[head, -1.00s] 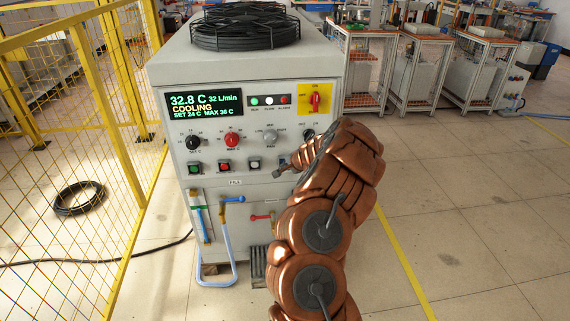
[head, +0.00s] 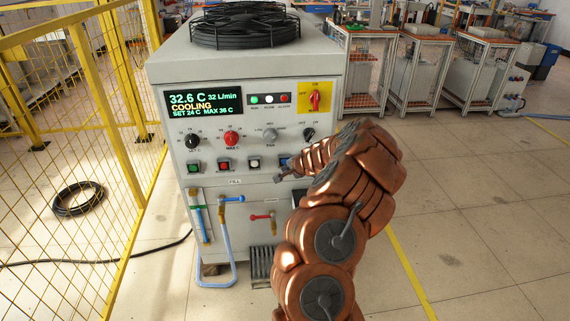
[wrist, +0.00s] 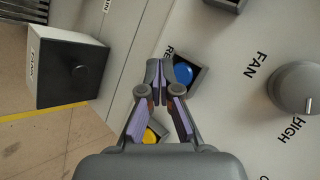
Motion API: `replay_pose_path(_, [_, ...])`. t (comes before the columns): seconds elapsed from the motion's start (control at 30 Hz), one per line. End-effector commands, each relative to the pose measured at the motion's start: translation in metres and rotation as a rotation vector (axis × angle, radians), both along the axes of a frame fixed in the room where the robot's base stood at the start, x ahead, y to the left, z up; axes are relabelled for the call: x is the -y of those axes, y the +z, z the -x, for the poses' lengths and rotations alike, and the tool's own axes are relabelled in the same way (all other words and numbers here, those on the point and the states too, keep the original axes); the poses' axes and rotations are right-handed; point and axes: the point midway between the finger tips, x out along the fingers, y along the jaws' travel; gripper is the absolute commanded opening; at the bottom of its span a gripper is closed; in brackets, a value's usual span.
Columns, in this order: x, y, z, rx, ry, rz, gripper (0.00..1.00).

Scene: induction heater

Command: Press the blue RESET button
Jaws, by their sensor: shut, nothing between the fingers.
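The blue RESET button (wrist: 183,73) sits in a square dark bezel on the pale panel in the wrist view. Its label is partly covered by my fingers, with only the first letters showing. My gripper (wrist: 158,69) is shut and empty, its tips beside the button's left side in that view. Whether the tips touch the panel I cannot tell. In the head view, my gripper (head: 279,179) is in front of the lower right of the button row, and a small bit of the blue button (head: 284,161) shows just above it.
A yellow button (wrist: 152,135) shows behind my fingers. The FAN knob (wrist: 297,88) is right of the blue button in the wrist view. White (head: 254,163), red (head: 224,165) and green (head: 194,167) buttons line the panel.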

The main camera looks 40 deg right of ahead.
Motion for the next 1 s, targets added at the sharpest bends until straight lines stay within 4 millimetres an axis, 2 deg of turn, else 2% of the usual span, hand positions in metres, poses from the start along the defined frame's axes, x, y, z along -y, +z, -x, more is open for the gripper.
replay_pose_path(0.43, [-0.022, 0.0, 0.026, 0.002, 0.002, -0.001, 0.0])
replay_pose_path(1.0, [-0.024, 0.001, 0.028, 0.001, 0.003, 0.0, 0.0])
